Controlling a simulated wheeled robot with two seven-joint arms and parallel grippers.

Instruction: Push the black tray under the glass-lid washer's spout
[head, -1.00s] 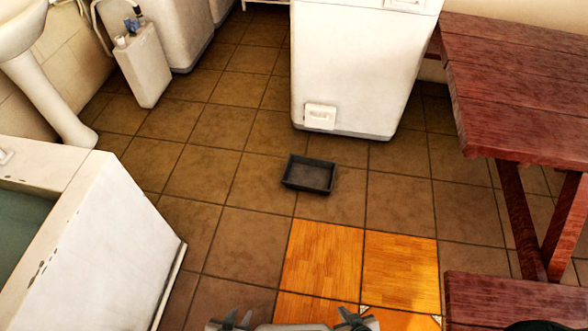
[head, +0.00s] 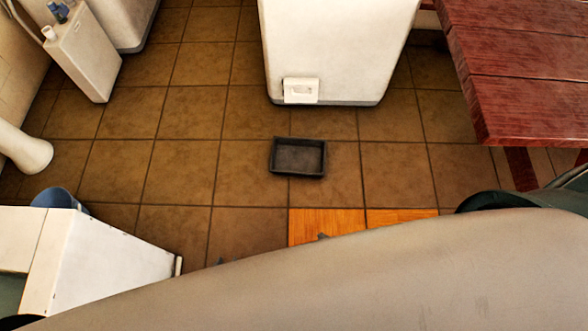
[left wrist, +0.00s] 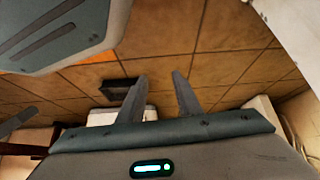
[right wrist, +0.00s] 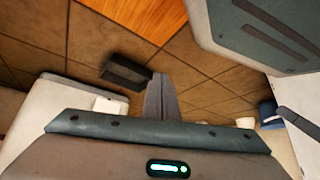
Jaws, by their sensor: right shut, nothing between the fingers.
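The black tray (head: 298,158) lies flat on the brown tiles, in front of a white washer (head: 335,45) and apart from it. A small white box-like fitting (head: 301,90) sits low on the washer's front, just beyond the tray. The washer's top and lid are out of view. In the left wrist view my left gripper (left wrist: 158,84) is open and empty, with the tray (left wrist: 115,88) beyond its fingers. In the right wrist view my right gripper (right wrist: 161,78) is shut and empty, with the tray (right wrist: 125,72) ahead to the left. Neither touches the tray. In the head view my arm hides most of both grippers.
A red wooden table (head: 520,65) stands at the right. A white basin block (head: 110,265) and a blue bucket (head: 60,198) are at the lower left. A white canister (head: 82,55) stands at the upper left. Floor around the tray is clear; orange wooden tiles (head: 325,222) lie nearer me.

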